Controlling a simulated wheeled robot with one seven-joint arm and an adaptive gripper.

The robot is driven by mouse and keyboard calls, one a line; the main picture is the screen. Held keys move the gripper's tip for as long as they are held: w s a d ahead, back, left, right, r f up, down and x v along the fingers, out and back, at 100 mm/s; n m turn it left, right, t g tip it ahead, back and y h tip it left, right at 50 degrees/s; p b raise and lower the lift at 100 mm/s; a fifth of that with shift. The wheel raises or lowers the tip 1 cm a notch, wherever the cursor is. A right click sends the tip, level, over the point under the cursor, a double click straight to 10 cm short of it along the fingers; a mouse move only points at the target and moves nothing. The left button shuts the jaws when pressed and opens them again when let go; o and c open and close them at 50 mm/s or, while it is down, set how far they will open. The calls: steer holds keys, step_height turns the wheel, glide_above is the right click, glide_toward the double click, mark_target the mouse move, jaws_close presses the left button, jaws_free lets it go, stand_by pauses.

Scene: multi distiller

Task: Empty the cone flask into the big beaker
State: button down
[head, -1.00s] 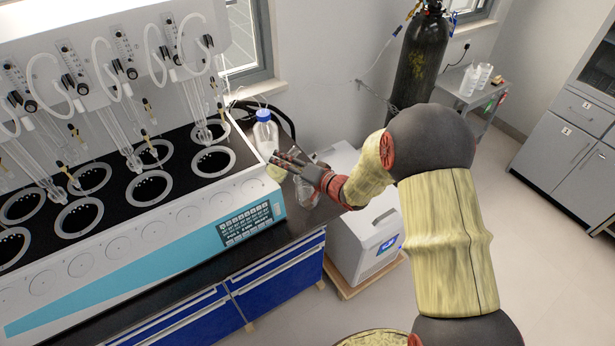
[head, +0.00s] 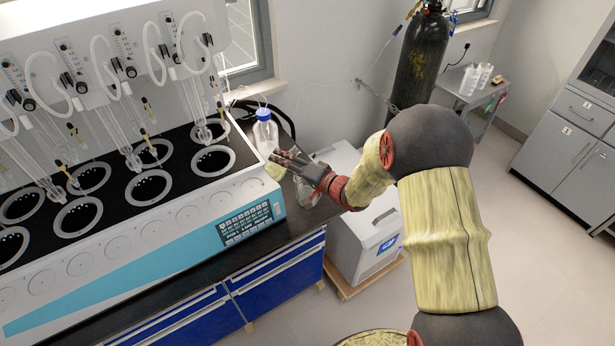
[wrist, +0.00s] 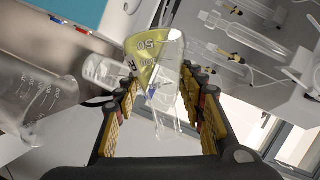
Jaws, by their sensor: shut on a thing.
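My gripper (wrist: 163,110) is shut on the cone flask (wrist: 172,50), a clear flask with printed numbers and yellow-green liquid inside. In the wrist view the flask sits between the two fingers, with the liquid toward its wide end. In the head view the flask (head: 275,171) shows only as a small yellow-green patch below my gripper (head: 275,159). The big beaker (wrist: 35,100) is clear glass with graduation marks, at the left of the wrist view and apart from the flask. In the head view the beaker (head: 307,191) stands on the bench, partly hidden by my gripper.
The multi distiller (head: 150,230) fills the bench's left side, close to my gripper. A blue-capped bottle (head: 264,132) stands just behind the flask. A white box (head: 365,240) stands on the floor beyond the bench's right end.

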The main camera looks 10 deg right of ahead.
steer(key=shift+a+f+m+t+y+b, duration=0.15)
steer(key=shift+f+m+t+y+b, duration=0.25)
steer(key=shift+m+b, duration=0.7)
stand_by(0.6)
steer(key=shift+w+d+f+m+y+b, duration=0.15)
steer(key=shift+d+f+m+y+b, duration=0.25)
steer(key=shift+d+m+b, duration=0.35)
stand_by(0.5)
steer(key=shift+f+m+t+p, duration=0.2)
steer(key=shift+m+t+p, duration=0.1)
steer(key=shift+m, duration=0.45)
stand_by(0.5)
steer(key=shift+w+d+f+m+t+y, duration=0.1)
steer(key=shift+f+m+t, duration=0.15)
steer(key=shift+m, duration=0.3)
steer(key=shift+s+d+f+m+t+y, duration=0.15)
steer(key=shift+m+t, duration=0.15)
steer(key=shift+m, duration=0.3)
steer(key=shift+w+f+m+t+y, duration=0.15)
steer(key=shift+f+m+t, duration=0.1)
steer(key=shift+m, duration=0.3)
stand_by(2.0)
